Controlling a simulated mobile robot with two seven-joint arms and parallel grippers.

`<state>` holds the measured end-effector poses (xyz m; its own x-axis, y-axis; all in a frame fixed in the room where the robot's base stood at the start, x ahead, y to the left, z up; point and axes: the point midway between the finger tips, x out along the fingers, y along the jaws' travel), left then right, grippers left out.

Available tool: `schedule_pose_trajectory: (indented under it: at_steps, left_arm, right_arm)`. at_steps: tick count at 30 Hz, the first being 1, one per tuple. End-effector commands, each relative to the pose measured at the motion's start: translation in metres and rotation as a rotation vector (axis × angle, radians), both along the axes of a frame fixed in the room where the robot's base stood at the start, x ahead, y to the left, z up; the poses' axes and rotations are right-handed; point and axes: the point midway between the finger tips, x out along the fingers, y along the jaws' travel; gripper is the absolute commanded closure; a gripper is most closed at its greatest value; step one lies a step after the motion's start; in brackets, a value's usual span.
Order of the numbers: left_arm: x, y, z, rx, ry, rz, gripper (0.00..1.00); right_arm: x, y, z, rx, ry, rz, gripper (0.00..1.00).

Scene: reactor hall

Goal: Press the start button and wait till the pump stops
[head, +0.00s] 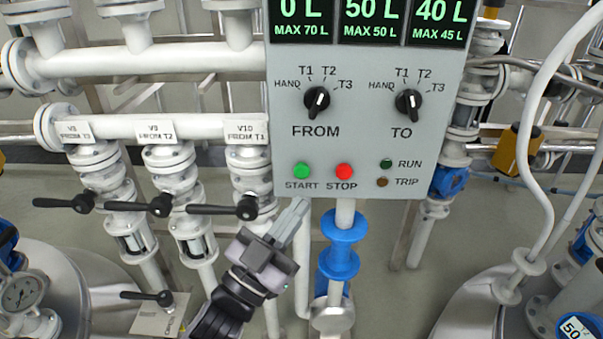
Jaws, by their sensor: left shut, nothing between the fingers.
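The control panel (230,0) is a grey box facing me, but its plain face is best seen near its lower middle (375,140). The green START button (301,170) sits at its lower left, with the red STOP button (343,171) beside it. The RUN lamp (386,163) is dark green and the TRIP lamp (382,182) is dark brown. The displays (370,10) read 0 L, 50 L and 40 L. My left gripper (298,208) is shut and empty, its tips just below the START button. My right gripper is not in view.
The FROM knob (316,99) and TO knob (409,102) are above the buttons. Valves with black handles (222,210) stand on white pipes at left. A blue pipe fitting (339,258) is right of my gripper. Steel tanks stand at both lower sides.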

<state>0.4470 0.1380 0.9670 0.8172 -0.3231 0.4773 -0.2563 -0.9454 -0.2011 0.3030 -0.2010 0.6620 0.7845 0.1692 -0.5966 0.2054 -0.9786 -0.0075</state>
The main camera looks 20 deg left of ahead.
Motion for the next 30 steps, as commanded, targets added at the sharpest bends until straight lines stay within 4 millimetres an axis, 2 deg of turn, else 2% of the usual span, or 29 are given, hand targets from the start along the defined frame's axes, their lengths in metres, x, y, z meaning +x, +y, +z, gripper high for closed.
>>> schedule_pose_trajectory:
  at_steps: [6, 12, 18, 30]
  left_arm:
    - [0.031, 0.009, 0.000, 0.003, -0.001, 0.001, 1.00]
    - [0.049, 0.014, 0.000, 0.002, 0.000, 0.000, 1.00]
    - [0.055, 0.016, -0.001, 0.001, 0.002, 0.001, 1.00]
    - [0.055, 0.016, 0.000, 0.001, 0.002, 0.001, 1.00]
  right_arm:
    - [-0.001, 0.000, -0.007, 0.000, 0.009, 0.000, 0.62]
    - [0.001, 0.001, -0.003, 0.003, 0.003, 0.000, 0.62]
    - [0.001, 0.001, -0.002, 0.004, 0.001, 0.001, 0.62]
    - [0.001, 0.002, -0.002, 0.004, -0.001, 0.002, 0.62]
